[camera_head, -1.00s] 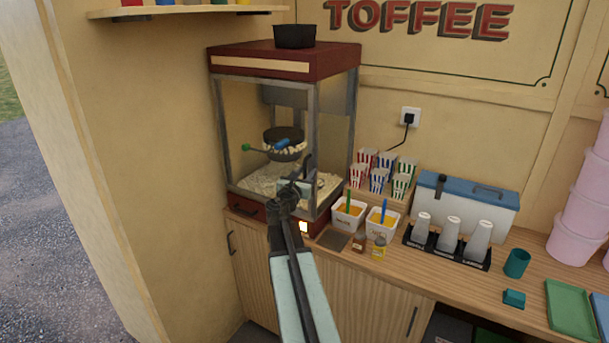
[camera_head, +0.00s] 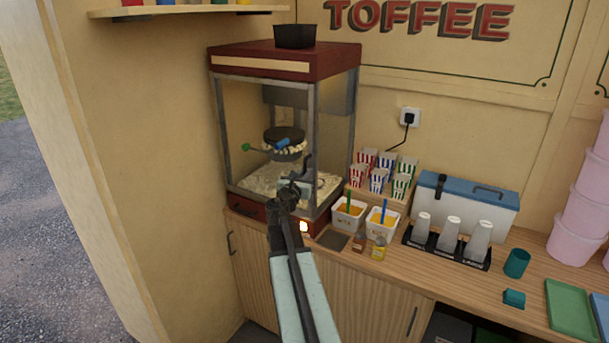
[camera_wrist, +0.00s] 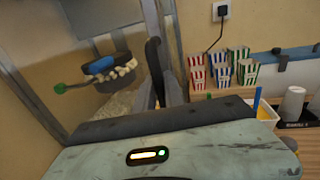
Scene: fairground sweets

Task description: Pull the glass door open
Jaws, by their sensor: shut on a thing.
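A popcorn machine (camera_head: 287,60) with a dark red top and base and grey metal posts stands in the corner of the counter. Its glass door (camera_head: 245,120) is the clear front pane; it is hard to see, and I cannot tell whether it stands ajar. Inside are a hanging kettle (camera_head: 284,136) and loose popcorn (camera_head: 260,178). The fingers also show in the wrist view (camera_wrist: 160,75), beside the kettle.
Striped popcorn boxes (camera_head: 377,180) stand right of the machine. Two white tubs (camera_head: 382,224), small bottles (camera_head: 378,248) and a rack of cups (camera_head: 450,234) are close by on the counter. A wall is near on the left. Open space lies in front of the cupboards.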

